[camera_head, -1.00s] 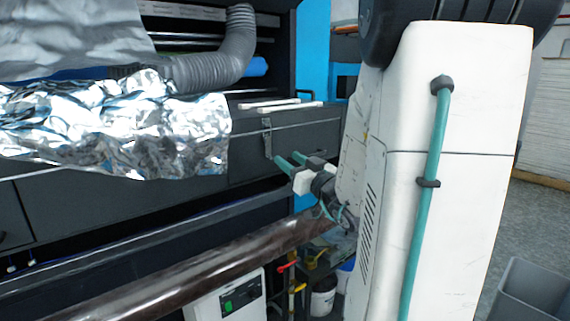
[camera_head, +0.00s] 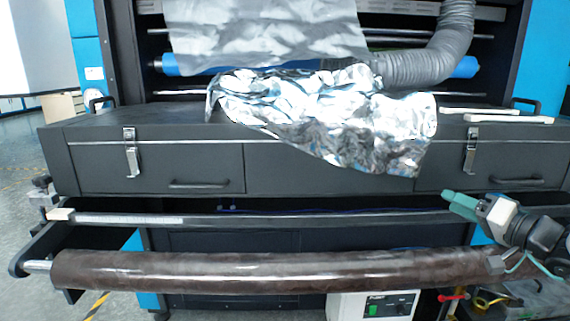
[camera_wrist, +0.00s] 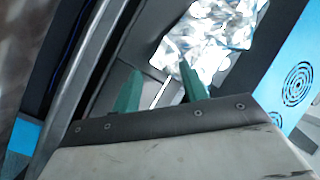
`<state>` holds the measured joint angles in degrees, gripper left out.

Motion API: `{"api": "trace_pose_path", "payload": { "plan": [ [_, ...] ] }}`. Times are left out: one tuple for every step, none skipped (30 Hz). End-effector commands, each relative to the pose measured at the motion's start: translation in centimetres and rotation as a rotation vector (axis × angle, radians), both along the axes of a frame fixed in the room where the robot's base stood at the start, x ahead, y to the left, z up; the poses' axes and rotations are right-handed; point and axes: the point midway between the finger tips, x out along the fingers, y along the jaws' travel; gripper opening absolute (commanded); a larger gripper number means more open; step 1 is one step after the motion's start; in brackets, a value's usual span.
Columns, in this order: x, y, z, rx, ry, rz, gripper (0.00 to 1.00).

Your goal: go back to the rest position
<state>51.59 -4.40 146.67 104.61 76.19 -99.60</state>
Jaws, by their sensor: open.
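My gripper (camera_head: 466,207) is at the right of the head view, in front of the dark drawer front of the laminating machine. In the wrist view its two green fingers (camera_wrist: 161,92) stand apart with nothing between them. A crumpled silver foil sheet (camera_head: 330,115) lies over the top of the machine and hangs down its front, left of and above my gripper. The foil also shows beyond the fingers in the wrist view (camera_wrist: 212,40).
A long brown roll (camera_head: 270,272) runs across the machine's front, below my gripper. A metal bar (camera_head: 300,217) runs above it. A grey hose (camera_head: 440,50) hangs at upper right. A white control box (camera_head: 375,306) sits below. Floor shows at left (camera_head: 25,165).

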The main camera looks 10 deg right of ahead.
Motion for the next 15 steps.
{"api": "trace_pose_path", "payload": {
  "plan": [
    [-0.4,2.7,-0.4,0.056,0.087,0.096,0.44],
    [-0.9,4.3,-0.8,0.092,0.153,0.153,0.44],
    [-1.6,6.4,-1.4,0.132,0.248,0.224,0.44],
    [-2.3,7.9,-1.8,0.155,0.324,0.273,0.44],
    [-3.1,9.4,-2.3,0.172,0.404,0.320,0.44],
    [-4.3,11.3,-2.9,0.185,0.518,0.372,0.44],
    [-5.3,12.5,-3.4,0.186,0.603,0.403,0.44],
    [-6.4,13.6,-3.9,0.179,0.690,0.429,0.44],
    [-7.9,14.8,-4.5,0.160,0.805,0.450,0.44],
    [-9.0,15.5,-5.0,0.139,0.889,0.460,0.44],
    [-10.2,16.1,-5.4,0.109,0.970,0.462,0.44],
    [-11.7,16.6,-5.9,0.061,1.071,0.454,0.44],
    [-12.9,16.8,-6.1,0.015,1.140,0.441,0.44],
    [-13.9,16.9,-6.4,-0.035,1.203,0.420,0.44],
    [-15.2,16.8,-6.6,-0.112,1.277,0.385,0.44]
  ]
}}
